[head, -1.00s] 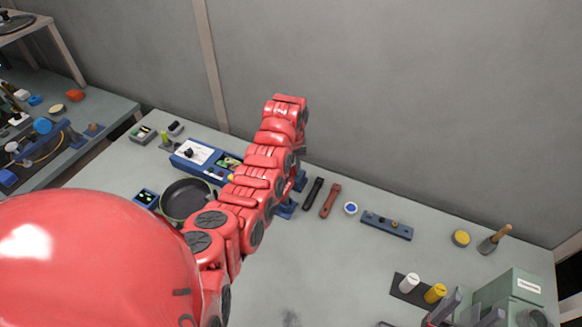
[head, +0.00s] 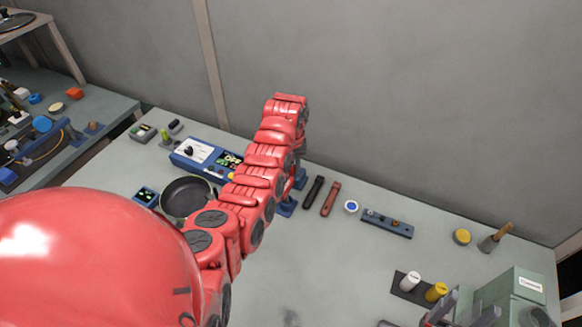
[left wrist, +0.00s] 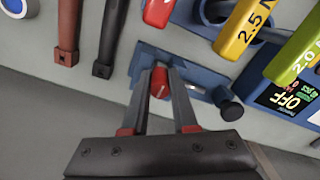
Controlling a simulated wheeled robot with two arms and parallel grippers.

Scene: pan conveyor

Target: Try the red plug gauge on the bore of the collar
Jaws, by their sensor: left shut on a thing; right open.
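In the left wrist view my left gripper (left wrist: 161,88) is shut on a small red piece (left wrist: 160,80), which looks like the red plug gauge. It is at a blue bracket (left wrist: 190,84) with a black knob (left wrist: 231,108). I cannot tell whether the gauge touches the bracket or sits in a bore; no collar can be clearly made out. In the head view my red left arm hides this gripper. My right gripper (head: 462,310) is open and empty at the bottom right, partly cut off by the frame.
Yellow (left wrist: 246,26) and green (left wrist: 300,50) labelled handles lie close to the left gripper. Black (head: 313,191) and red-brown (head: 331,198) handles, a blue bar (head: 387,224) and a pan (head: 188,197) are on the table. A green-grey box (head: 512,290) stands right. The table's front middle is clear.

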